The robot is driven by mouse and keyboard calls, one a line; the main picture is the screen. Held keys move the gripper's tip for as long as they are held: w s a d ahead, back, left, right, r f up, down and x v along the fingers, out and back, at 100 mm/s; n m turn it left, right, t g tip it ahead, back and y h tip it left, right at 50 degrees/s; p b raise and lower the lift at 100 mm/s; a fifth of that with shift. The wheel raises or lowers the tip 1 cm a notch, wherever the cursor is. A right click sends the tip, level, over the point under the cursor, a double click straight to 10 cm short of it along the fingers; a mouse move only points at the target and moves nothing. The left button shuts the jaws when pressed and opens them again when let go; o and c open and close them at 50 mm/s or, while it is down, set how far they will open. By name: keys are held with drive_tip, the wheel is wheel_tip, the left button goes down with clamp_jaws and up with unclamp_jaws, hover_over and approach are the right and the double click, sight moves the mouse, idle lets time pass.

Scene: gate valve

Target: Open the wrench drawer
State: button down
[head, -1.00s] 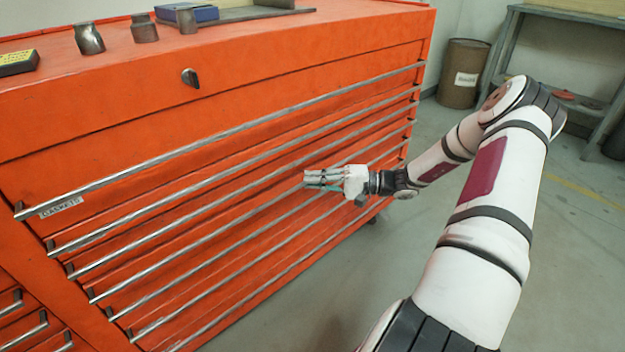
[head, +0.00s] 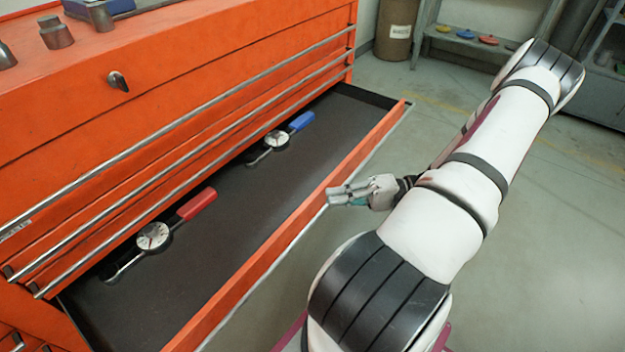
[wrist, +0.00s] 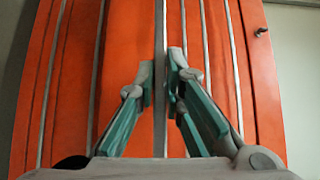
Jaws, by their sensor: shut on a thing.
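The wrench drawer (head: 225,215) is pulled well out of the orange tool chest (head: 180,50). Its dark floor shows two dial wrenches, one with a red handle (head: 196,205) and one with a blue handle (head: 300,122). The drawer's long silver bar handle (head: 270,264) runs along its orange front. My gripper (head: 335,197) is at this handle, right of the bar's middle. In the wrist view, my gripper (wrist: 160,80) has its two fingertips on either side of the silver bar (wrist: 160,110), shut on it.
Other closed drawers with silver bars (head: 190,125) lie above the open one. Metal parts (head: 55,33) stand on the chest top. A brown drum (head: 396,30) and a shelf (head: 490,45) stand at the back. The floor (head: 530,250) to the right is clear.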

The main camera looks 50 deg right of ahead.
drive_tip(key=s, duration=0.7)
drive_tip(key=shift+s+d+p, duration=0.3)
drive_tip(key=shift+p, duration=0.15)
drive_tip(key=c, duration=1.7)
unclamp_jaws()
drive_tip(key=shift+d, duration=0.1)
drive_tip(key=v, duration=1.2)
